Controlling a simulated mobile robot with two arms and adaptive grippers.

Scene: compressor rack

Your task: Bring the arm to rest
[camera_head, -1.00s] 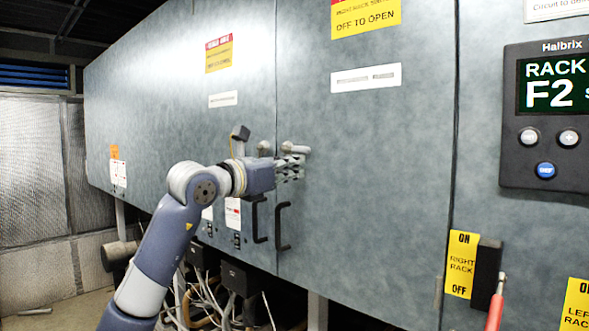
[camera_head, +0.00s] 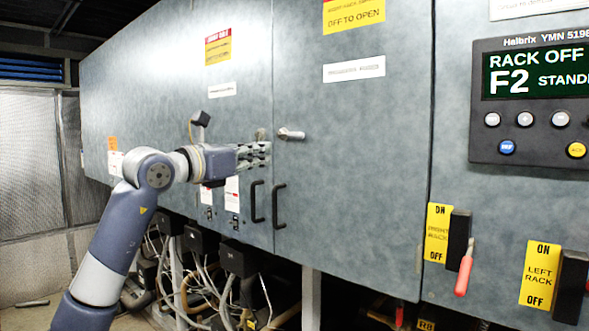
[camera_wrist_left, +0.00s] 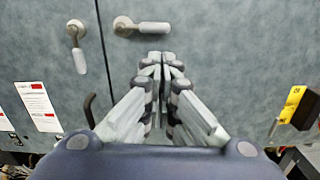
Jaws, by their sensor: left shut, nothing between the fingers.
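My left arm (camera_head: 112,225) comes in from the lower left in the head view, bent at the elbow. My left gripper (camera_head: 266,152) is shut and empty in front of the grey cabinet, left of a door handle (camera_head: 291,134) that lies sideways. In the left wrist view the closed fingers (camera_wrist_left: 160,60) point at the door, below the same handle (camera_wrist_left: 142,27). A second handle (camera_wrist_left: 77,48) hangs downward at the left there. I cannot tell whether the fingertips touch the door. My right gripper is not in view.
The cabinet doors (camera_head: 350,170) are closed, with black pull handles (camera_head: 279,206) low down. At the right are a display panel (camera_head: 540,100) reading "RACK OFF" and a red-handled right rack switch (camera_head: 464,270), pointing down. Cables (camera_head: 205,285) hang below the cabinet.

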